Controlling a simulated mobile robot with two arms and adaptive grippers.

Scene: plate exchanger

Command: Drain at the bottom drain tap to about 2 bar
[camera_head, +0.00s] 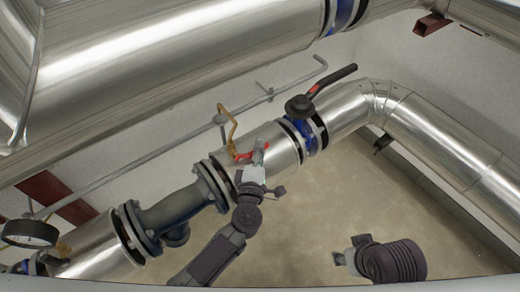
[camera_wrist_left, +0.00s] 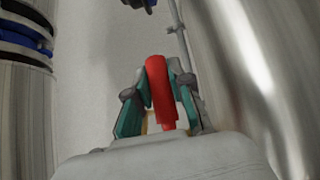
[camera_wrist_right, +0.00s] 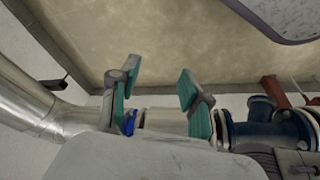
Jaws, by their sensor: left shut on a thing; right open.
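The drain tap's red handle (camera_head: 243,156) sits on the lower pipe at the end of a bent brass tube (camera_head: 232,125). My left gripper (camera_head: 259,155) is at this handle. In the left wrist view my left gripper (camera_wrist_left: 158,105) is shut on the red handle (camera_wrist_left: 158,85), with one teal pad on each side. The tap body is mostly hidden behind the gripper. A round pressure gauge (camera_head: 30,233) is at the lower left, seen too obliquely to read. My right gripper (camera_head: 343,258) hangs over the floor; in the right wrist view (camera_wrist_right: 158,92) it is open and empty.
A large silver pipe (camera_head: 170,65) crosses above. A valve with a long dark lever (camera_head: 335,80) sits on the lower pipe, right of the tap. A dark flanged fitting (camera_head: 175,212) lies to the left. The floor (camera_head: 370,200) at lower right is clear.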

